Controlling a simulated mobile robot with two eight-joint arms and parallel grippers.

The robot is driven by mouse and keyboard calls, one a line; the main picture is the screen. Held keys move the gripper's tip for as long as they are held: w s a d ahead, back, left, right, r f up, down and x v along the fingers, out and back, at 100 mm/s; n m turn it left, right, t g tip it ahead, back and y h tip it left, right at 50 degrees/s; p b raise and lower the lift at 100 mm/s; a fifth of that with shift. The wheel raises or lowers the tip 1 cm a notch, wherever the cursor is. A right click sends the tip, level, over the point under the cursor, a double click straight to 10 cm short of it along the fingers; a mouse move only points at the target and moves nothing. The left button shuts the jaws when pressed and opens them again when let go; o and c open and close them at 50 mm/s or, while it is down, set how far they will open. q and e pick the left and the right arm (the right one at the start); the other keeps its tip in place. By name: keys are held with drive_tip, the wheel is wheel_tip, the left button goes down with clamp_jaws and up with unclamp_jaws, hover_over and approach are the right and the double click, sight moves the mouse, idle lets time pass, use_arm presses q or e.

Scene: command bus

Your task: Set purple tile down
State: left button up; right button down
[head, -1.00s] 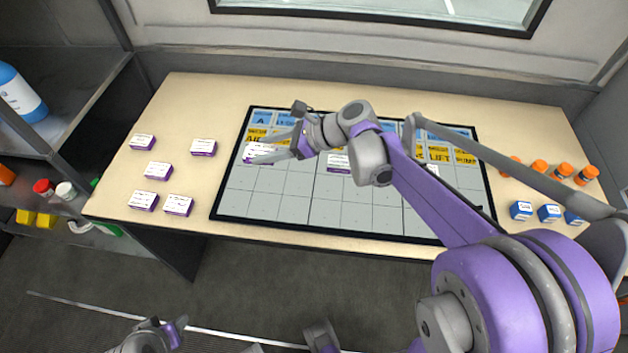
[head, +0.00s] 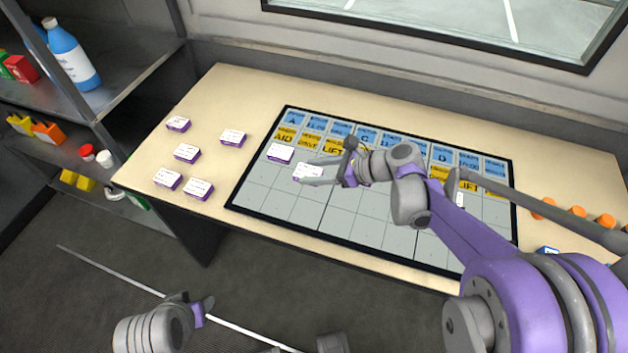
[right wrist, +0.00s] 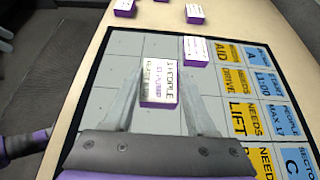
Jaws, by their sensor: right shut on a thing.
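The purple tile (head: 308,172), a small block with a white lettered top and purple sides, is between the fingers of my right gripper (head: 318,173). My right gripper is shut on it over the board's left part; the tile also shows between the fingers in the right wrist view (right wrist: 158,85). I cannot tell whether it touches the board (head: 348,222). A second white-topped purple tile (head: 281,153) lies on the board under the AID card, up and left of the held one. My left gripper (head: 200,306) hangs low at the bottom left, away from the table; its opening is unclear.
Several similar tiles (head: 187,153) lie on the table left of the board. Blue and yellow cards (head: 310,138) line the board's far rows; its near cells are bare. Orange bottles (head: 577,212) and a blue box (head: 547,250) stand at the right. Shelves (head: 125,75) flank the left.

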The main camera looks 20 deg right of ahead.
drive_tip(key=shift+f+b, duration=0.3)
drive_tip(key=shift+f, duration=1.5)
drive_tip(key=c, duration=0.7)
unclamp_jaws()
drive_tip(key=shift+f, duration=0.2)
drive_tip(key=o, duration=0.5)
drive_tip(key=shift+r, duration=0.1)
drive_tip(key=shift+r, duration=0.15)
drive_tip(key=p+v, duration=0.1)
drive_tip(key=v, duration=1.1)
